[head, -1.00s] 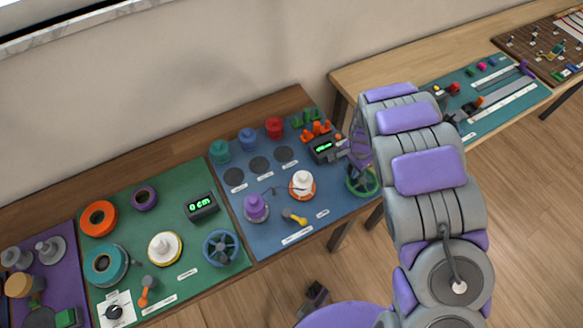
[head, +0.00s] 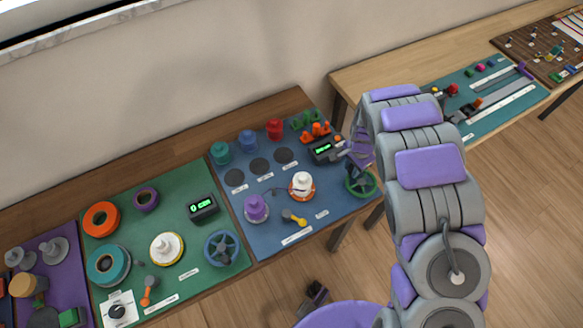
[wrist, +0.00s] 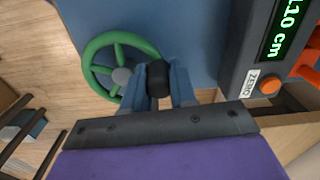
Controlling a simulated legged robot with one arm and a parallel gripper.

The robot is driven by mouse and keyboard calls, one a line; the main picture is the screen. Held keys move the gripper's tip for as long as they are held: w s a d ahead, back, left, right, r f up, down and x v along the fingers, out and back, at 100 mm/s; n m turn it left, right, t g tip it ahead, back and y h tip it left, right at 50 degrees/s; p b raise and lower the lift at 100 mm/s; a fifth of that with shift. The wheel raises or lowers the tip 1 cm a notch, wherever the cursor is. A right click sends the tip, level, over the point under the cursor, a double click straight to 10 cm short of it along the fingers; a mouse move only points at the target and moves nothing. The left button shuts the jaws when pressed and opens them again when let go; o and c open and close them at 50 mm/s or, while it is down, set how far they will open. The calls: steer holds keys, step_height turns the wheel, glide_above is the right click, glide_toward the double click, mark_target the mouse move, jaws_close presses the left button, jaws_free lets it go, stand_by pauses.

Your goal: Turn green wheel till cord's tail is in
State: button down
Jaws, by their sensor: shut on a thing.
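The green wheel (head: 361,184) stands at the right edge of the blue board; in the wrist view its rim and spokes (wrist: 92,52) show at upper left. My gripper (wrist: 159,84) is shut on the wheel's black handle knob (wrist: 158,74), with a blue finger on each side. The counter box (head: 325,149) stands just behind the wheel; in the wrist view its green display (wrist: 282,30) reads what looks like 110 cm, partly cut off. The cord and its tail cannot be made out clearly.
The blue board (head: 275,225) also holds a white spool on an orange base (head: 302,184), a purple spool (head: 256,207) and a yellow-handled tool (head: 294,218). A green board (head: 180,290) with a blue wheel (head: 221,249) lies to the left. Floor shows right of the table.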

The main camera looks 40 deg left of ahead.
steer(key=shift+w+d+f+b, duration=0.15)
steer(key=shift+w+d+b, duration=0.15)
steer(key=shift+w, duration=0.3)
steer(key=shift+w+d, duration=0.5)
steer(key=shift+w, duration=0.15)
steer(key=shift+w+d, duration=0.3)
steer(key=shift+d, duration=0.25)
steer(key=shift+w+d, duration=0.3)
steer(key=shift+d, duration=1.25)
steer(key=shift+a+f+b, duration=0.1)
steer(key=shift+b, duration=0.25)
steer(key=shift+d, duration=0.2)
